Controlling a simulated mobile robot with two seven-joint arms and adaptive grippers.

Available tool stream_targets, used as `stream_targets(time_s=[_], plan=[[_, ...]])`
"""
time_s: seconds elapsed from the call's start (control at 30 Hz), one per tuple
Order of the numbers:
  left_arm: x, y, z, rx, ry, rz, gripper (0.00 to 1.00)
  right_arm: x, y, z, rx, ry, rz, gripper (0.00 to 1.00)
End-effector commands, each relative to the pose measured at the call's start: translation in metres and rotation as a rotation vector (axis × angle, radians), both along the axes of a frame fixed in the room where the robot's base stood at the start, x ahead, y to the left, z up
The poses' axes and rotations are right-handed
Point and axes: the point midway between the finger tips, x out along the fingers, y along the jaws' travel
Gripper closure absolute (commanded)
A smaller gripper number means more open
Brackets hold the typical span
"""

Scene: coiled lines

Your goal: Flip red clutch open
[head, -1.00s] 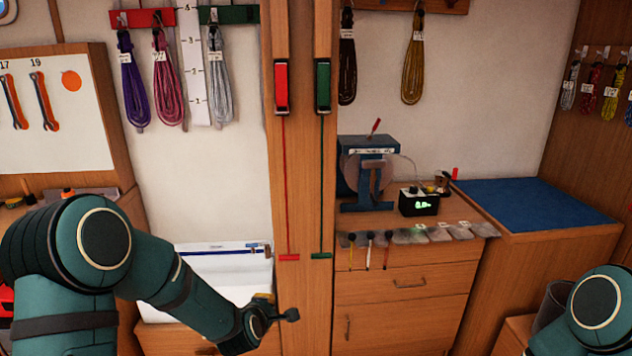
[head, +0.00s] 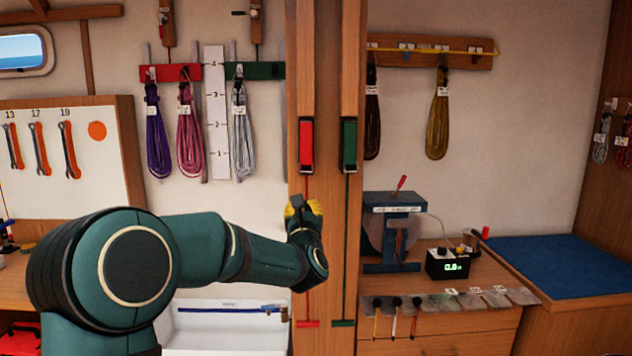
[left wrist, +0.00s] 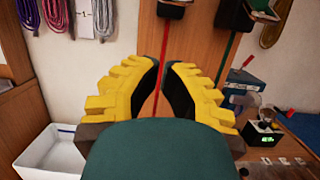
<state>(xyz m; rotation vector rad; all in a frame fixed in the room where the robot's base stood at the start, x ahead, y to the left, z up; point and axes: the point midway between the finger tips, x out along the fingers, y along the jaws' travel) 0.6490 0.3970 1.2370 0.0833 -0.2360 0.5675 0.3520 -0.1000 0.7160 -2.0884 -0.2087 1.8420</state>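The red clutch (head: 306,146) is a red lever in a dark housing on the wooden post, with a red line running down from it. Its dark lower end shows at the top of the left wrist view (left wrist: 172,9). My left gripper (head: 304,204), with yellow fingers, is in front of the post, below the clutch and apart from it. In the left wrist view its fingertips (left wrist: 162,66) are a little apart, with nothing held and the red line visible between them. My right gripper is out of view.
A green clutch (head: 348,146) sits just right of the red one. Coiled lines (head: 190,143) hang on the wall at left. A white sink (head: 225,330) is below. A blue machine (head: 393,205) and a black display box (head: 447,264) stand on the right counter.

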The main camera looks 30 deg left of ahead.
Motion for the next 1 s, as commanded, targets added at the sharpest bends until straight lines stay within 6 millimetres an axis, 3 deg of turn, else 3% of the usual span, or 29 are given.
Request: stream_targets(time_s=[0.43, 1.0], plan=[[0.008, 0.005, 0.002, 0.001, 0.001, 0.000, 1.00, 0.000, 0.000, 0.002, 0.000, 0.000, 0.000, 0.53], [0.077, 0.049, 0.023, 0.002, 0.003, 0.000, 1.00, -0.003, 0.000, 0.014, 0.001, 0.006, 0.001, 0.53]])
